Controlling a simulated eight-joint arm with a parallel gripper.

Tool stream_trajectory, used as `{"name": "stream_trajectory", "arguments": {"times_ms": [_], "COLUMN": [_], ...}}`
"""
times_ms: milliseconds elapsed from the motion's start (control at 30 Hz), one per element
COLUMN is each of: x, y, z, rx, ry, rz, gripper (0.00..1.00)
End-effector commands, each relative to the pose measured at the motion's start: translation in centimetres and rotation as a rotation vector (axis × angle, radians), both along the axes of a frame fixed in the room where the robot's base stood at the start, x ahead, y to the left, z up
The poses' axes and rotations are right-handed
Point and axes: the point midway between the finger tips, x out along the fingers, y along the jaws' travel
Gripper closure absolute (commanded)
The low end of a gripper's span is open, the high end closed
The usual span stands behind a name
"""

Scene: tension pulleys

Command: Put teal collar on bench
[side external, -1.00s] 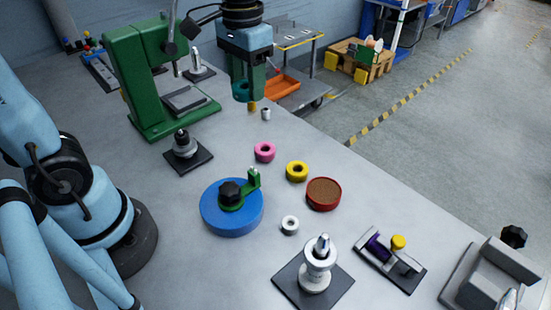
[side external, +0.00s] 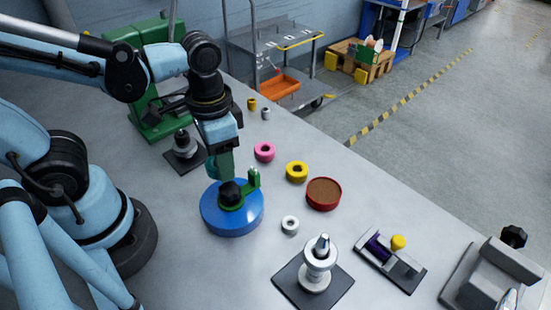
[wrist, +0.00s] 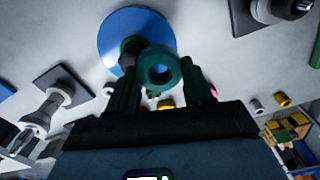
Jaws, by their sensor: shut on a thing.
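The teal collar (wrist: 160,68) is a short ring with a hole through it, held between the two green fingers of my gripper (side external: 222,168). In the side external view the collar (side external: 212,166) is partly hidden by the fingers. My gripper points down just behind the black knob of a round blue fixture (side external: 233,221), with the collar close to it; I cannot tell whether they touch. The grey bench (side external: 180,255) lies below, with the collar held above its surface.
Pink (side external: 264,152), yellow (side external: 296,171) and white (side external: 290,225) collars and a red-rimmed brown dish (side external: 323,194) sit right of the fixture. A post on a dark plate (side external: 184,147) stands left. A green press (side external: 150,110) is behind. The front left bench is clear.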

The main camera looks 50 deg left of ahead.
Motion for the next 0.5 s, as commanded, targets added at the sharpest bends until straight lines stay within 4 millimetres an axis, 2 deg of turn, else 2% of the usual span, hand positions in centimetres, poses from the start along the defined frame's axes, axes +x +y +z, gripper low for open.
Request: {"name": "stream_trajectory", "arguments": {"times_ms": [100,300,500], "x": [1.1,2.6,3.3], "y": [2.0,4.5,5.8], "z": [-1.3,-3.0,-4.0], "rx": [0.000,0.000,0.000], "ry": [0.000,0.000,0.000], "rz": [0.008,0.004,0.001], "gripper": [0.79,0.79,0.79]}}
